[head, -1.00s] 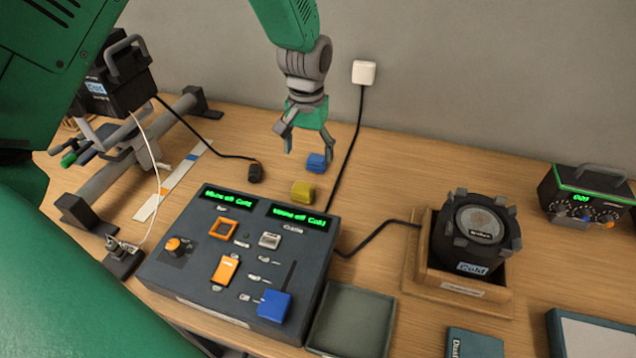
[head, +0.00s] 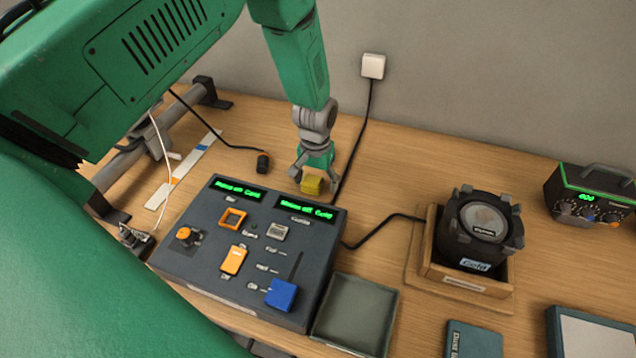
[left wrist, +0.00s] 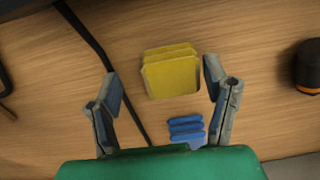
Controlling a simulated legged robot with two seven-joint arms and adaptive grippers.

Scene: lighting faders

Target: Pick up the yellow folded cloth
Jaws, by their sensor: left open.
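The yellow folded cloth (head: 312,185) lies on the wooden table just behind the control console in the head view. In the left wrist view the yellow cloth (left wrist: 171,72) shows as stacked folds, a little beyond and between my open fingertips. My left gripper (left wrist: 160,85) is open and empty, pointing down over the table. My right gripper is not in view.
The console (head: 228,262) with switches and a blue fader stands just in front of the cloth. A black cable (left wrist: 92,40) runs close beside the left finger. An empty grey tray (head: 352,318) and a black lamp in a wooden cradle (head: 465,283) stand to the right.

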